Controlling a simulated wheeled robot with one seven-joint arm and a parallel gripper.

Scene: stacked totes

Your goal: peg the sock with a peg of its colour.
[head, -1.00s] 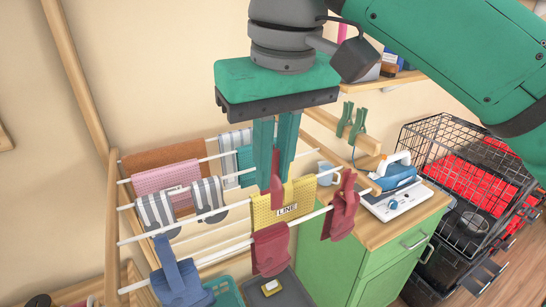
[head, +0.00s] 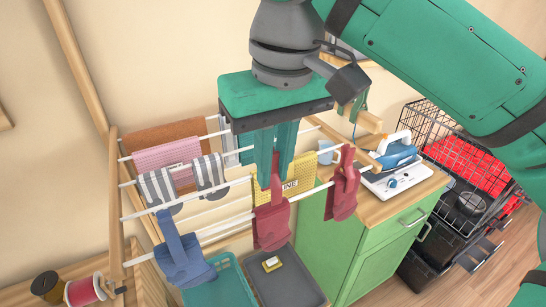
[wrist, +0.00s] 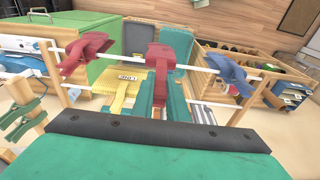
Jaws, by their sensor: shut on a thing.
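A dark red sock (head: 271,228) hangs over the front white rail, between a blue pegged piece and another red pegged piece. In the wrist view the sock (wrist: 168,40) hangs at the centre. My gripper (head: 276,172) is above it, shut on a red peg (head: 275,187). In the wrist view the peg (wrist: 161,72) points at the sock's top edge and overlaps it. I cannot tell whether its jaws straddle the rail and cloth. The gripper's fingers partly hide the peg.
A blue piece with a blue peg (head: 182,258) hangs left, and a red piece with a red peg (head: 343,188) hangs right. A yellow cloth (head: 300,170) and striped cloths (head: 209,172) hang behind. Green pegs (wrist: 27,108) sit on a wooden bar. A grey tray (head: 290,285) stands below.

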